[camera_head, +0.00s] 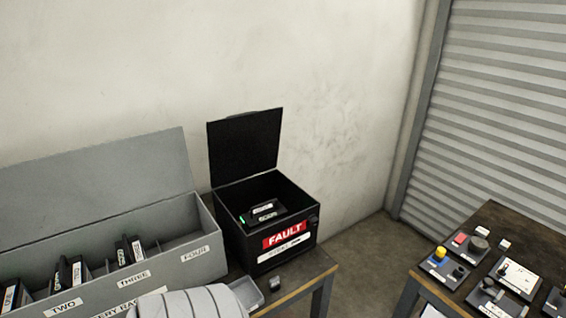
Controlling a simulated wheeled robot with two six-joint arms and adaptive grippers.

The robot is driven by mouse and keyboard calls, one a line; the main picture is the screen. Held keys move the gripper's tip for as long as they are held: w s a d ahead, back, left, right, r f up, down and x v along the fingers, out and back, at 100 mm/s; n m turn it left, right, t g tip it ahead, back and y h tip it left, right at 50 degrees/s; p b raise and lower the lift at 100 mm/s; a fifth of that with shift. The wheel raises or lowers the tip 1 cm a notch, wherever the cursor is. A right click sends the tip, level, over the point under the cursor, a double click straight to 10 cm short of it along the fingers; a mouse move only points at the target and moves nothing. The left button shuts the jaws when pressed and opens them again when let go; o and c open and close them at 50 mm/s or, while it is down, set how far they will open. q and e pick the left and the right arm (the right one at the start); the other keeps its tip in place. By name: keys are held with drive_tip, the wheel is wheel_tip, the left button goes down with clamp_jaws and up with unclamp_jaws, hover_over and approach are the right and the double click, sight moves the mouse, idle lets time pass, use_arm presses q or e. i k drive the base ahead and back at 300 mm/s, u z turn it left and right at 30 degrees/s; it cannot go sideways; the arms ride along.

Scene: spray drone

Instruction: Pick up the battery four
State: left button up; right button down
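A long grey battery rack (163,271) with an open lid stands at the left. Its front carries the labels TWO, THREE and FOUR. The slot behind the FOUR label (195,254) looks empty. A black battery (264,212) with a green light lies inside the open black box marked FAULT (234,232). The print on this battery is too small to read. Neither of my grippers is in view.
The rack and black box stand on a dark wood-edged table (314,272). A small grey tray (246,292) sits at its front. A second table (496,222) at the right holds several control panels with knobs and buttons. Open floor lies between the tables.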

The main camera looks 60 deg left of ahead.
sight(264, 215)
drive_tip(key=i, duration=1.1)
drive_tip(key=u, duration=1.9)
